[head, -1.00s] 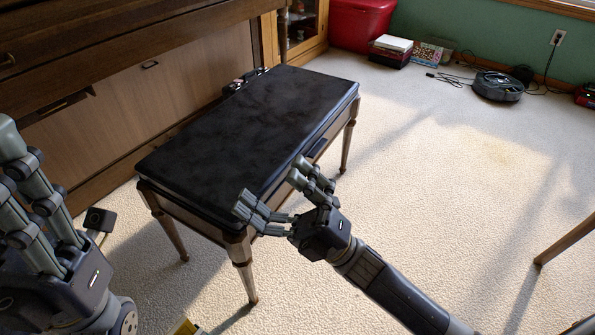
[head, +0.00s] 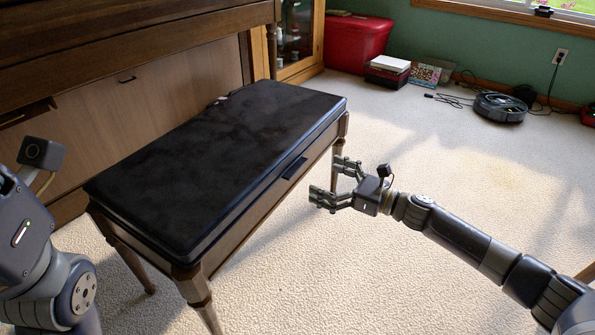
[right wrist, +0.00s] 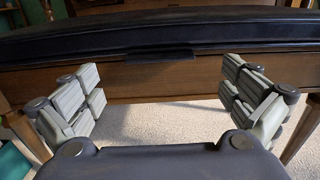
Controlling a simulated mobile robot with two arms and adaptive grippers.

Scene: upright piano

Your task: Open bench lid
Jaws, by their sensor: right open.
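The piano bench has a black padded lid (head: 215,155), which lies shut on its wooden frame (head: 258,210). A small dark tab (head: 294,168) sticks out at the lid's long front edge. In the right wrist view the tab (right wrist: 161,57) sits between and beyond my fingers. My right gripper (head: 328,183) is open and empty, to the right of the bench and apart from the tab. Its spread fingers also show in the right wrist view (right wrist: 165,100). My left arm is at the left edge of the head view; its fingers are outside the picture.
The wooden piano (head: 120,75) stands behind the bench. A red bin (head: 357,40), stacked boxes (head: 387,69) and a robot vacuum (head: 499,107) are by the far wall. The carpet (head: 440,150) right of the bench is mostly clear.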

